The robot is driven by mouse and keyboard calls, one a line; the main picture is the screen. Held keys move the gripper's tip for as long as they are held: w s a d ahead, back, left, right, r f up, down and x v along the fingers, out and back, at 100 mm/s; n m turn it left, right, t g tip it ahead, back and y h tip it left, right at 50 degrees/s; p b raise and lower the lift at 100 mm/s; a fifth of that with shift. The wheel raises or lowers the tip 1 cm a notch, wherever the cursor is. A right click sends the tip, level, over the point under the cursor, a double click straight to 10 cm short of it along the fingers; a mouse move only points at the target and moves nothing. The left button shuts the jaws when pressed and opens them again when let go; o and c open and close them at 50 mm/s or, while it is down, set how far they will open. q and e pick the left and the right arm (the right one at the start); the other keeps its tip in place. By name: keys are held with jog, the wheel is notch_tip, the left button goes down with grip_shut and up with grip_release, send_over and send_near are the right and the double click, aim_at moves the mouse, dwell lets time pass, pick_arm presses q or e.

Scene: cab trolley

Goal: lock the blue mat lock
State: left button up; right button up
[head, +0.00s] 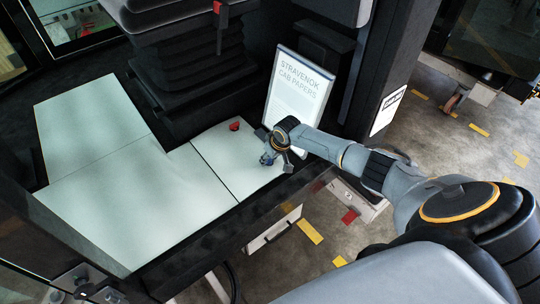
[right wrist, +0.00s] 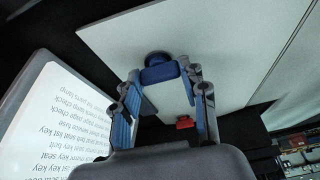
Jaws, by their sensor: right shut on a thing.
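The blue mat lock (right wrist: 160,72) is a small blue knob at the edge of the pale mat in the right wrist view. My right gripper (right wrist: 164,77) is shut on it, with one finger on each side. In the head view my right gripper (head: 273,152) reaches down at the mat's right end. There the blue lock (head: 267,159) shows only partly beneath the fingers. I cannot tell from its shape how far it is turned. The pale floor mat (head: 100,180) lies flat in several sections. My left gripper is not in view.
A red knob (head: 234,126) sits on the mat to the left of my right gripper. A "Stravenok cab papers" board (head: 298,88) stands close behind the gripper. The dark seat base (head: 190,80) rises behind the mat. The mat's left part is clear.

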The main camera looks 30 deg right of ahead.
jog(key=o, duration=1.1)
jog(key=shift+o, duration=0.2)
jog(key=v, duration=1.2)
